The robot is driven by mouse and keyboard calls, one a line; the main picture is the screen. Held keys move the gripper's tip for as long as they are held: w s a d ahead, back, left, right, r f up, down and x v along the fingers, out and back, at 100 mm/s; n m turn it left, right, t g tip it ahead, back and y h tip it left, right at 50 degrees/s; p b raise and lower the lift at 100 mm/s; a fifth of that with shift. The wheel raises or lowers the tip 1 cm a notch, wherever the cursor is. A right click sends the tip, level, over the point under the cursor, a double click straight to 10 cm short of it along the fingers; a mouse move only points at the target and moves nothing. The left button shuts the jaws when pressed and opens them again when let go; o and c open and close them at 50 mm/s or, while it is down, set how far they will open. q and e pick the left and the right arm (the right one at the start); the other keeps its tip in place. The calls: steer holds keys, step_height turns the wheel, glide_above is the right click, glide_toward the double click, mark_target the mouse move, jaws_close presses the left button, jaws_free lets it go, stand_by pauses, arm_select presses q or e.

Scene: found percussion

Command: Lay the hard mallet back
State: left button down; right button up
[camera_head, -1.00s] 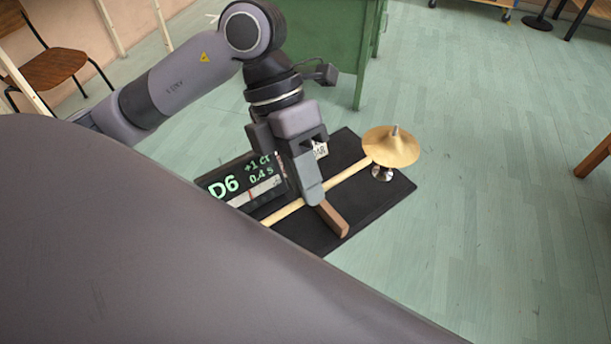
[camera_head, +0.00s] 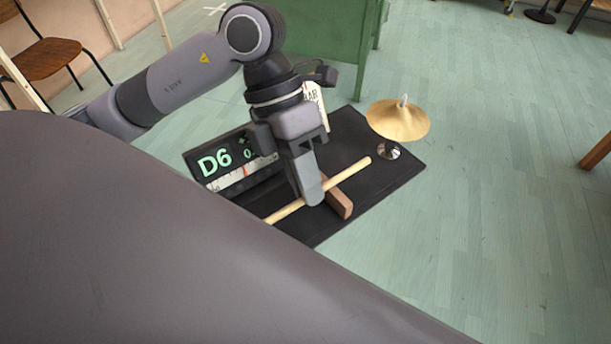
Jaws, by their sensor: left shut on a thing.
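The hard mallet shows as a pale wooden stick (camera_head: 349,172) running from lower left to upper right. My left gripper (camera_head: 311,193) is shut on it around the middle. The mallet's near end is cut off by my own body, and I see no head on the far end. A brown wooden block (camera_head: 339,203) lies under or just behind the stick, partly hidden by the gripper. I cannot tell whether the stick touches it. My right gripper is not in view.
A black mat (camera_head: 391,187) lies beneath. A brass cymbal on a short stand (camera_head: 398,121) is at its far right, apart from the stick. A display reading D6 (camera_head: 213,161) stands at left, and a white card (camera_head: 317,98) behind the gripper. A green cabinet (camera_head: 320,40) is beyond.

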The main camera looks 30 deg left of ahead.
arm_select(q)
steer(key=shift+f+b, duration=0.3)
steer(key=c, duration=1.1)
jaws_free()
steer(key=shift+r, duration=0.1)
steer(key=v, duration=0.7)
